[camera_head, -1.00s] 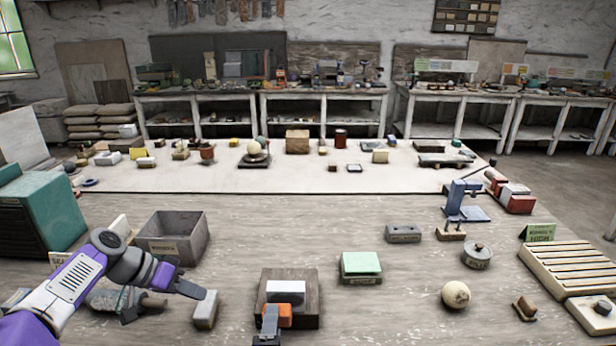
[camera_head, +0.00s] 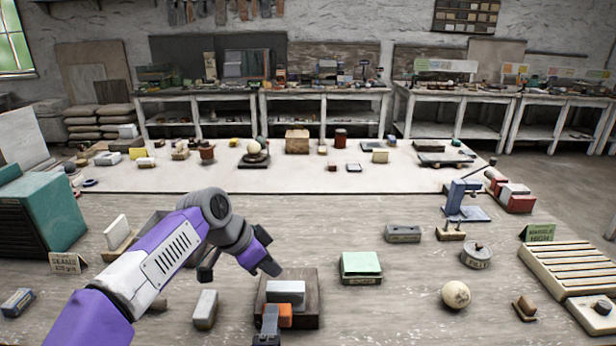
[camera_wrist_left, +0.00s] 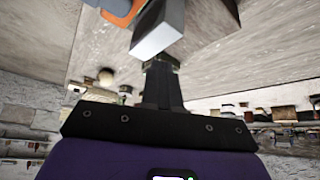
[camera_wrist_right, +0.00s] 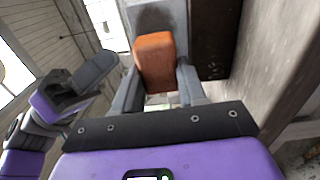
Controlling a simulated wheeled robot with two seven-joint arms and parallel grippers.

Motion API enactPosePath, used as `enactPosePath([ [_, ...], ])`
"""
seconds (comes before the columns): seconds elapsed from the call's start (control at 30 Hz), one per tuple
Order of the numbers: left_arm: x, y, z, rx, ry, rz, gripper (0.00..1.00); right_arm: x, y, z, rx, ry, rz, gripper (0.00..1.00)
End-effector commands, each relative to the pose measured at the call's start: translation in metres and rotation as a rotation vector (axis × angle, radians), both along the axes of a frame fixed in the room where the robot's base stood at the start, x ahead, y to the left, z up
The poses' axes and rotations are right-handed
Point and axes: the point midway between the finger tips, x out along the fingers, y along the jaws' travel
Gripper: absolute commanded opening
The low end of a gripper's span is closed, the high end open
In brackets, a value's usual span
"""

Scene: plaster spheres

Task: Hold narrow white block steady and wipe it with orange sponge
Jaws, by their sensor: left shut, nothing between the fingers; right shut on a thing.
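The narrow white block (camera_head: 288,287) lies on a dark wooden board (camera_head: 306,317) near the front of the table. Its grey-shaded face (camera_wrist_left: 152,40) shows large in the left wrist view. My right gripper (camera_head: 270,322) is shut on the orange sponge (camera_wrist_right: 154,62), which is right at the block's near side; I cannot tell whether they touch. My left gripper (camera_head: 270,268) is shut and empty, above and just behind-left of the block. In the left wrist view its closed fingers (camera_wrist_left: 160,68) are close to the block but appear apart from it.
A green-topped block (camera_head: 361,266) and a plaster ball (camera_head: 456,295) are to the right. A grey bin is partly hidden behind my left arm. A teal cabinet (camera_head: 40,215) stands at far left. Table between ball and board is clear.

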Motion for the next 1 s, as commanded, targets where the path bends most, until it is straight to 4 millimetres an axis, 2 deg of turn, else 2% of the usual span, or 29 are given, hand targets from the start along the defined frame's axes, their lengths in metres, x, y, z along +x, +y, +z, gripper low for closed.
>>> enactPosePath([
  [0.1,0.000,0.000,-0.011,0.000,0.002,0.001,0.00,0.000,0.000,0.000,0.000,0.000,0.000,0.03],
  [0.27,0.000,0.001,-0.017,-0.001,0.001,0.002,0.00,0.000,0.000,0.000,0.000,0.000,0.000,0.03],
  [1.0,0.000,0.000,-0.018,-0.001,0.001,0.002,0.00,0.000,0.000,0.000,0.000,0.000,0.000,0.03],
])
